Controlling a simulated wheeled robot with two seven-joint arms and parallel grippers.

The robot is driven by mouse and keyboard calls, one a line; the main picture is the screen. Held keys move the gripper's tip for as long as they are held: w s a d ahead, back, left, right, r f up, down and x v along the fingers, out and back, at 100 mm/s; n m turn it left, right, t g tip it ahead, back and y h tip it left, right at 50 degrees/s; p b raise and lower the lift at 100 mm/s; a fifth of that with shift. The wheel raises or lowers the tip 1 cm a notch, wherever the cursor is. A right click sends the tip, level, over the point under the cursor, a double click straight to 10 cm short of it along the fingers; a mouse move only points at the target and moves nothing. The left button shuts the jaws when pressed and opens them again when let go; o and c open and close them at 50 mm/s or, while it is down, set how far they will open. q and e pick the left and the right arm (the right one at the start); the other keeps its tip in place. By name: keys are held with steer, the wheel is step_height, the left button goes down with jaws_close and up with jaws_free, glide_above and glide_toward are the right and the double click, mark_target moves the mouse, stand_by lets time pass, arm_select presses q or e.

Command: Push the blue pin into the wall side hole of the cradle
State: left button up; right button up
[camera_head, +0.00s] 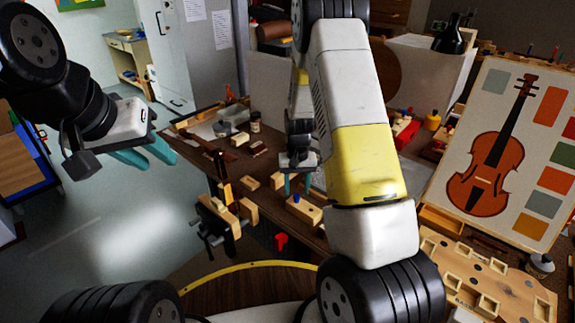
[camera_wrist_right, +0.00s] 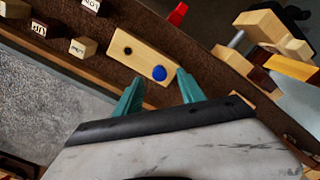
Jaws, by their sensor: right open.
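The cradle, as I take it, is a light wooden block (camera_wrist_right: 143,60) on the brown bench; it also shows in the head view (camera_head: 309,213). The blue pin (camera_wrist_right: 159,73) shows its round top at the block's end nearer my right gripper, and it also shows in the head view (camera_head: 296,198). A dark open hole (camera_wrist_right: 127,50) is at the other end. How deep the pin sits cannot be told. My right gripper (camera_wrist_right: 160,86) is open and empty, its teal fingertips just short of the block. My left gripper (camera_head: 160,163) is open and empty, off the bench at left.
Small lettered blocks (camera_wrist_right: 83,47) lie beside the cradle. A wooden clamp or vise (camera_head: 222,215) is at the bench's front edge, with a red object (camera_head: 281,241) nearby. A violin picture board (camera_head: 497,150) stands at right. My right arm hides part of the bench.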

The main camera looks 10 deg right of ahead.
steer(key=shift+f, duration=0.9)
steer(key=shift+c, duration=0.5)
jaws_close()
